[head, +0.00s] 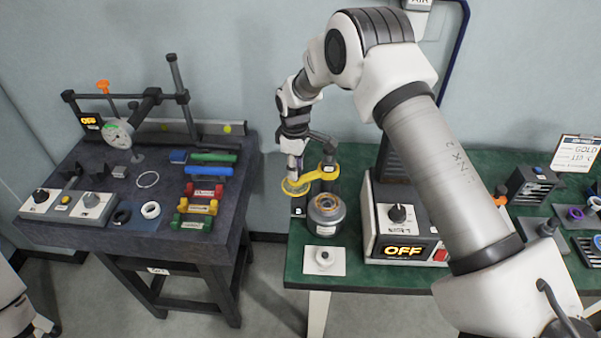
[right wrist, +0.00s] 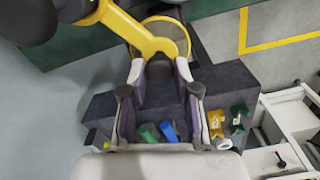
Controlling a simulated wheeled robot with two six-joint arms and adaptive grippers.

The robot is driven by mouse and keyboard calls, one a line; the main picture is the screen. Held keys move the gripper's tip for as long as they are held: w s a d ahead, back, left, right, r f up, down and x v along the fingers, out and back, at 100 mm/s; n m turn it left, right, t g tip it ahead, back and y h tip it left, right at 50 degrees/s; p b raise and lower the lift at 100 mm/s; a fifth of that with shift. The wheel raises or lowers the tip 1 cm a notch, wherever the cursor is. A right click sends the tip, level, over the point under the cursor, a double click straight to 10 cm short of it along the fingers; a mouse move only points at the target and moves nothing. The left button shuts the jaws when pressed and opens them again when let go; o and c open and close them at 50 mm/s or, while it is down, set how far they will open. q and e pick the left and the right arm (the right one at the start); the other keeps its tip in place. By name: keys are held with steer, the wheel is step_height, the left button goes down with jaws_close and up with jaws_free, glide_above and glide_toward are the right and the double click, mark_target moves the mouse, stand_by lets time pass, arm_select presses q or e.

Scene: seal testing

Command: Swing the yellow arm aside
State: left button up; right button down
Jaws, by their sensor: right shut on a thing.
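The yellow arm (head: 325,174) sits at the left end of the green bench, with a round yellow ring (head: 297,187) at its left end. It also shows in the right wrist view (right wrist: 140,37), with its round end just beyond my fingertips. My left gripper is not in view.
A control box (head: 402,250) reading OFF stands right of the pot. A white plate with a round knob (head: 323,260) lies in front. A gap separates the green bench from the dark table (head: 75,165) with its gauge stand (head: 118,132) and coloured blocks.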

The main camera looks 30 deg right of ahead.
steer(key=shift+w+f+m, duration=0.25)
steer(key=shift+w+m, duration=0.05)
steer(key=shift+m, duration=0.2)
steer(key=c, duration=1.2)
jaws_free()
steer(key=o, duration=0.3)
steer(key=shift+w, duration=0.15)
steer(key=shift+o, duration=0.2)
steer(key=shift+w, duration=0.25)
step_height(320, 180, up, 12)
steer(key=shift+f, duration=0.1)
